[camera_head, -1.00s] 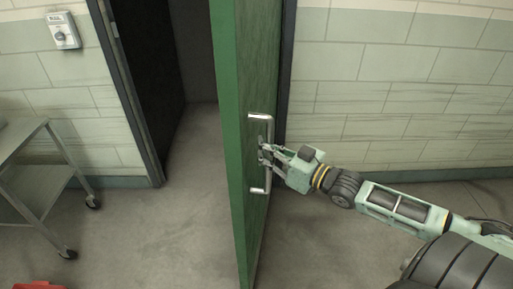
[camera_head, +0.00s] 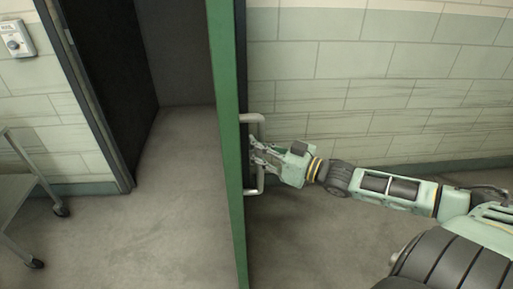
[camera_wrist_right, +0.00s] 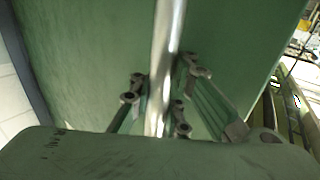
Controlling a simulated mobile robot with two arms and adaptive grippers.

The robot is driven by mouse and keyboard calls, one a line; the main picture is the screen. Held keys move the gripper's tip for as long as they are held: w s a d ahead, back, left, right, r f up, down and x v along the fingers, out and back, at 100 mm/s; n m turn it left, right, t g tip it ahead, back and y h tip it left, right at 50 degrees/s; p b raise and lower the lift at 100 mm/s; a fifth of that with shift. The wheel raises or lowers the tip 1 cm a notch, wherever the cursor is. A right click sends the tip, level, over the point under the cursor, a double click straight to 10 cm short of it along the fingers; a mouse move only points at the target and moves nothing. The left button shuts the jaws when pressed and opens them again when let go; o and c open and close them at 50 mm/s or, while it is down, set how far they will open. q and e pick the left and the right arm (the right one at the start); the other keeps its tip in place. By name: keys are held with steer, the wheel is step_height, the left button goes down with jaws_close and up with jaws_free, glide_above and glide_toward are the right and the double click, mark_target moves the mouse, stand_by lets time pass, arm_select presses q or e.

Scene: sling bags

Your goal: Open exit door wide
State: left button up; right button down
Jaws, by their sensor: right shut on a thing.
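The green exit door (camera_head: 226,150) stands open and nearly edge-on to the head camera. Its metal pull handle (camera_head: 252,118) is on the right side of the door. My right gripper (camera_head: 258,157) is shut on the handle, between its upper and lower ends. In the right wrist view the handle bar (camera_wrist_right: 165,60) runs between the fingers (camera_wrist_right: 162,100), with the green door face (camera_wrist_right: 90,50) behind it. My left gripper is not in view.
The dark doorway (camera_head: 180,60) is open left of the door. A metal cart (camera_head: 20,190) stands at the far left. A wall switch box (camera_head: 15,38) is at upper left. A block wall (camera_head: 390,90) runs right of the door. The floor (camera_head: 150,230) before the doorway is clear.

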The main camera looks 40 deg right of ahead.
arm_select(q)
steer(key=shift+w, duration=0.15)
arm_select(e)
steer(key=shift+s+a+f, duration=0.25)
steer(key=shift+a+f, duration=0.1)
steer(key=shift+f, duration=0.15)
steer(key=c, duration=2.2)
jaws_free()
steer(key=o, duration=0.5)
steer(key=shift+s+a+r, duration=0.1)
steer(key=shift+s+r, duration=0.2)
steer(key=shift+r, duration=0.05)
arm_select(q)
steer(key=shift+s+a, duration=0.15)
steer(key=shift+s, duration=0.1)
arm_select(e)
steer(key=shift+o, duration=0.3)
steer(key=shift+w, duration=0.1)
steer(key=shift+d, duration=0.2)
steer(key=shift+v, duration=1.8)
glide_toward(261, 153)
steer(key=shift+d+r, duration=0.1)
steer(key=shift+r, duration=0.05)
